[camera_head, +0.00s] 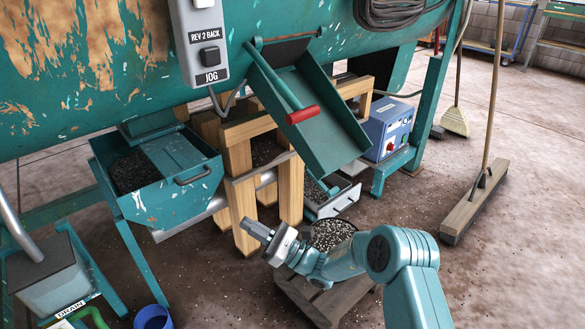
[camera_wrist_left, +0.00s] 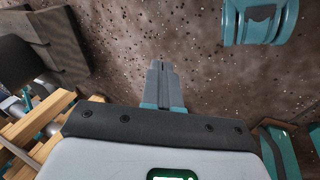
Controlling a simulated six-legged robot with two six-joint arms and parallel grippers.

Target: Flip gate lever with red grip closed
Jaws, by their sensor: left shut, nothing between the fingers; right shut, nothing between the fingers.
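The gate lever is a teal bar with a red grip (camera_head: 303,114). It slants down to the right across the teal chute (camera_head: 335,140) under the mixer drum. My right gripper (camera_head: 255,229) is shut and empty, in front of the wooden frame, below and left of the red grip and clearly apart from it. My left gripper (camera_wrist_left: 161,68) shows only in the left wrist view, where it is shut and empty over the soil-speckled floor. The lever does not show in the left wrist view.
A control box with a JOG switch (camera_head: 209,57) hangs above left of the lever. A wooden frame (camera_head: 240,185) and a teal bin (camera_head: 180,205) stand left of the chute. A tub of gravel (camera_head: 332,235) is behind my right arm. A broom (camera_head: 470,205) stands at right.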

